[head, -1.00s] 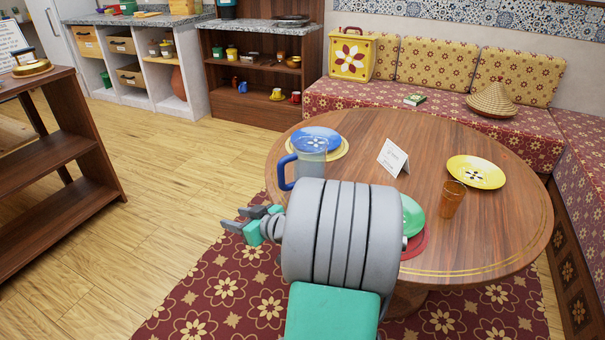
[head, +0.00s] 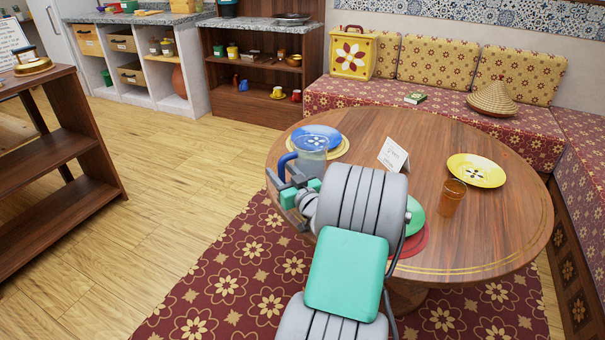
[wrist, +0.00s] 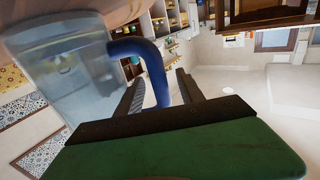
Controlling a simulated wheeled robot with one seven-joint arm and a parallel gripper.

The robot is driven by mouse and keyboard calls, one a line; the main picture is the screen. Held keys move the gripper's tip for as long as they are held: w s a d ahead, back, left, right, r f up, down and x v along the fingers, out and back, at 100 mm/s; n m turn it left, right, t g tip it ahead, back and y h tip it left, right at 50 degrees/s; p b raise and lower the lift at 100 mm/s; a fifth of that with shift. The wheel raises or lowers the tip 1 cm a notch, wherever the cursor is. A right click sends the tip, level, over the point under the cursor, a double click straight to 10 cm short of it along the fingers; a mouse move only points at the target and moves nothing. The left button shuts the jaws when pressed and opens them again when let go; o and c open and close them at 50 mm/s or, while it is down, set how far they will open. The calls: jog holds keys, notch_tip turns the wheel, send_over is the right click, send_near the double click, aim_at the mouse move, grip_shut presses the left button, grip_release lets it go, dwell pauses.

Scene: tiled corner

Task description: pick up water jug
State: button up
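The water jug (head: 311,156) is clear with a blue handle (head: 284,163) on its left side. It stands on the round table beside the blue plate, its lower part hidden by my arm. My gripper (head: 283,183) is at the handle, left of the jug body. In the wrist view the jug body (wrist: 62,75) fills the left, and the blue handle (wrist: 153,72) reaches down between my two dark fingers (wrist: 157,92). The fingers are apart, with gaps visible beside the handle.
The round table (head: 400,160) also holds a blue plate (head: 322,134), a white card (head: 393,156), a yellow plate (head: 477,170), an amber glass (head: 452,196) and a green plate (head: 414,212), partly hidden by my arm. Open floor (head: 190,170) lies to the left.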

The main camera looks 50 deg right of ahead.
grip_shut()
dwell(1.0)
jog(key=shift+r, duration=0.15)
